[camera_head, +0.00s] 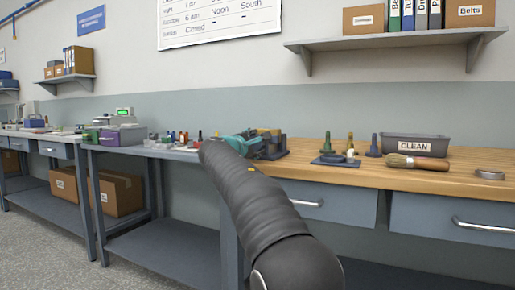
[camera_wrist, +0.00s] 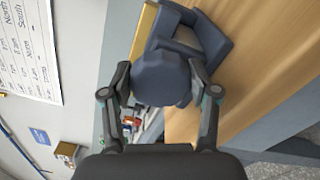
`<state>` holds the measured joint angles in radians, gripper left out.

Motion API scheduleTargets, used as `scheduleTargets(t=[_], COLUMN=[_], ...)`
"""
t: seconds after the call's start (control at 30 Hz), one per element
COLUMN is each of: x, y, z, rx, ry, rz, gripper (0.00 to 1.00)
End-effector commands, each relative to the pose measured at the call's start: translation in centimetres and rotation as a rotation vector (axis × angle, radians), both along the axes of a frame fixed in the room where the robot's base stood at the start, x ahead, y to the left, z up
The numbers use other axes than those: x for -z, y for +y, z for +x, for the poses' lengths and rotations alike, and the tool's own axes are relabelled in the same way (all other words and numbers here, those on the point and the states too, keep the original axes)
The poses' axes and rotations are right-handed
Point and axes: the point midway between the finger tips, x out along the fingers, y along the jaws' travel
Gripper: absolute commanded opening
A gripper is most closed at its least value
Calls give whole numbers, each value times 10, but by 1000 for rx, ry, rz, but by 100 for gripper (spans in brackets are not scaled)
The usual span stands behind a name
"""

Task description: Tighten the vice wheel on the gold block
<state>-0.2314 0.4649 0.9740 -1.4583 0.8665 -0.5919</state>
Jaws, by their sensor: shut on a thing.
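The vice wheel (camera_wrist: 160,80) is a dark blue, many-sided knob in the middle of the wrist view. My gripper (camera_wrist: 161,72) has one finger on each side of it and is shut on it. Behind the wheel is the blue-grey vice body (camera_wrist: 205,38). A yellow strip (camera_wrist: 143,35), probably the gold block, shows left of the vice; most of it is hidden. In the head view the vice (camera_head: 273,143) stands at the left end of the wooden bench, partly covered by my gripper (camera_head: 246,142). The wheel cannot be made out there.
Left is a grey bench with a purple box (camera_head: 123,136) and several small items. A shelf (camera_head: 400,40) hangs above right.

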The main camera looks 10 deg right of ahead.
Motion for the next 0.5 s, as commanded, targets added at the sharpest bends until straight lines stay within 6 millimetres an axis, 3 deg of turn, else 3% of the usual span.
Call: scheduleTargets(t=[0.5], x=[2], y=[-3], z=[0], rx=[6], ry=[-28], rz=[43], gripper=[25])
